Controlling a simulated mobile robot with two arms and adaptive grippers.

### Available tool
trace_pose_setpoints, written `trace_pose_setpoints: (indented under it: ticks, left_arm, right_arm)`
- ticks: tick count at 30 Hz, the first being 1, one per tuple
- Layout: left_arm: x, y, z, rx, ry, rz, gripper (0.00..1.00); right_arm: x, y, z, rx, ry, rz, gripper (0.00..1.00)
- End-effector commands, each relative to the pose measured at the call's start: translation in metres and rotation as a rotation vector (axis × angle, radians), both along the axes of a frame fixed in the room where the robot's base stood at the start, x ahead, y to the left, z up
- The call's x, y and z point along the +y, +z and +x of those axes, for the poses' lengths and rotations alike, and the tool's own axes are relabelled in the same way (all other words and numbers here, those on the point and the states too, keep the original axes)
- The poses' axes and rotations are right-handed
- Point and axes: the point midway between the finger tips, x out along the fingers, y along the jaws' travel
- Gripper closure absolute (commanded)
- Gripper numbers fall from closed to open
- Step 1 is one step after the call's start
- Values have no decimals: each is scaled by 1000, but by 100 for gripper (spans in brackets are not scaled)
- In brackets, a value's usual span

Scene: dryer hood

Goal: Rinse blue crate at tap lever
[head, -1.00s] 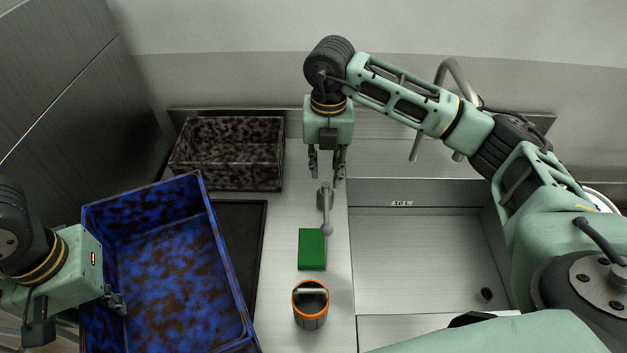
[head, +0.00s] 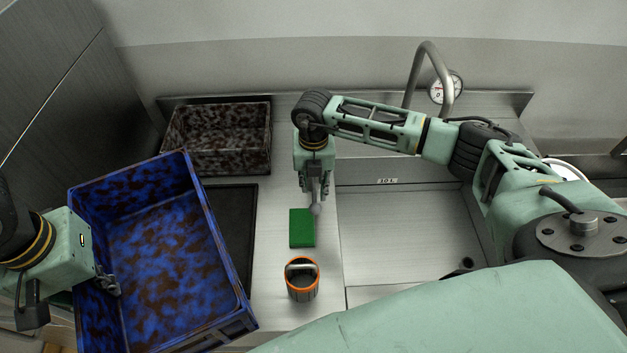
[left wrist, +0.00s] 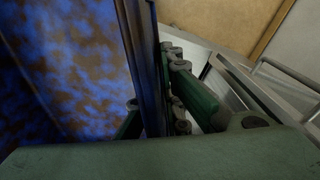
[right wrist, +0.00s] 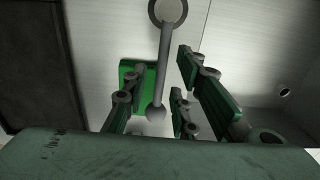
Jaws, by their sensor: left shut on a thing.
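The blue crate (head: 160,245), stained with brown patches, is at the left in the head view, over the counter's left part. My left gripper (head: 108,284) is shut on its left wall, which also shows between the fingers in the left wrist view (left wrist: 150,70). The grey tap lever (right wrist: 162,65) ends in a ball knob and lies between the fingers of my open right gripper (right wrist: 155,100). I cannot tell whether they touch it. In the head view the right gripper (head: 314,190) hides most of the lever, leaving the knob (head: 316,208) visible.
A green block (head: 302,228) and an orange-rimmed grey cup (head: 302,280) stand on the counter. A brown-stained dark crate (head: 218,138) stands behind the blue crate. The sink basin (head: 405,230), marked 10 L, is at right, with a curved spout (head: 427,45) and a gauge (head: 445,87) behind.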

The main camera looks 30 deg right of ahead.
Motion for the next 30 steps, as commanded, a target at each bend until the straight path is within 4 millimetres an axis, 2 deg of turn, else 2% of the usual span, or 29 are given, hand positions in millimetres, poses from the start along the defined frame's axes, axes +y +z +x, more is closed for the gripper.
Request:
trace_pose_setpoints:
  ticks: [4, 12, 26, 30]
  left_arm:
    - [0, 0, 0, -2, 0, -1, 100]
    - [0, 1, 0, -2, 0, -1, 100]
    - [0, 1, 0, -2, 0, -1, 100]
    - [0, -8, 0, -1, 0, -1, 100]
  right_arm:
    - [0, 0, 0, 0, 0, 0, 76]
    - [0, 1, 0, 0, 0, 1, 100]
    - [1, 2, 1, -1, 0, 3, 100]
    - [0, -2, 7, -3, 8, 2, 100]
